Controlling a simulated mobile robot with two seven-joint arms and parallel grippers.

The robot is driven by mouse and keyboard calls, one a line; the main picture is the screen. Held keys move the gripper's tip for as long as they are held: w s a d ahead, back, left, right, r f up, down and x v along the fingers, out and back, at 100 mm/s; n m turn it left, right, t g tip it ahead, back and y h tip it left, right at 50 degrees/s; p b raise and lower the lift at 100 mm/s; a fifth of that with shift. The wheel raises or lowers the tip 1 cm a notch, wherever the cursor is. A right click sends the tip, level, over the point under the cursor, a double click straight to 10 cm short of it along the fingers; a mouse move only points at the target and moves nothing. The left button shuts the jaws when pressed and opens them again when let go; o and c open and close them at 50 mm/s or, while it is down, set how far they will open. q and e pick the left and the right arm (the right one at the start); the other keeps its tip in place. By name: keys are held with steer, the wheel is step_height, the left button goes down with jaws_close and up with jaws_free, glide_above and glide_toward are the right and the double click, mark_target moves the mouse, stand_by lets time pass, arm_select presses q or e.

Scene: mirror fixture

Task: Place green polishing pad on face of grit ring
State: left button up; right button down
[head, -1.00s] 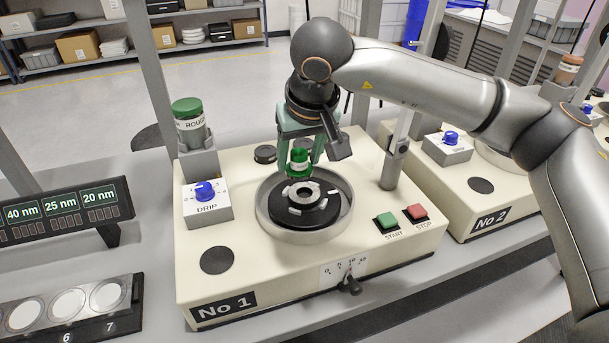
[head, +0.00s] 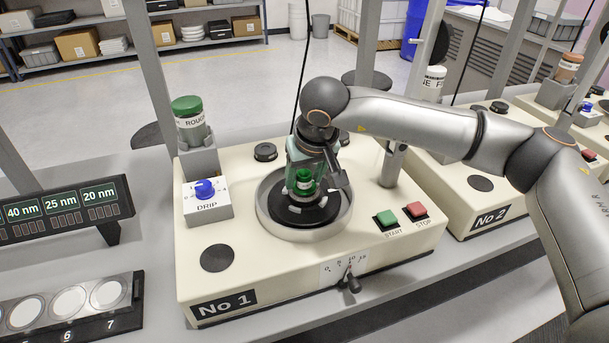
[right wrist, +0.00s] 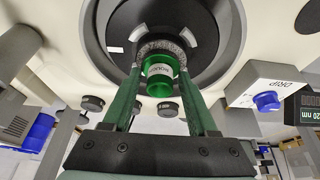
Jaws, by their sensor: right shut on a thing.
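The green polishing pad (head: 304,180) is a small green piece with a knob-like top and a pale lettered label. It also shows in the right wrist view (right wrist: 159,83), between my fingers. My right gripper (head: 305,174) points down over the No 1 machine and is shut on the pad. The grit ring (right wrist: 162,48), speckled grey, lies right under the pad on the black plate (head: 322,212). The pad hides part of the ring; I cannot tell whether they touch. My left gripper is not in view.
A round basin rim (head: 346,212) surrounds the plate. The ROUGH bottle (head: 188,120) and DRIP box (head: 207,205) stand at left, a grey post (head: 393,165) at right. START (head: 386,218) and STOP (head: 415,209) buttons are front right.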

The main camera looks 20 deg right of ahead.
steer(key=shift+c, duration=1)
jaws_free()
steer(key=shift+f, duration=0.1)
steer(key=shift+r, duration=0.35)
steer(key=v, duration=1.1)
steer(key=shift+s+r, duration=0.15)
steer(key=shift+r, duration=0.15)
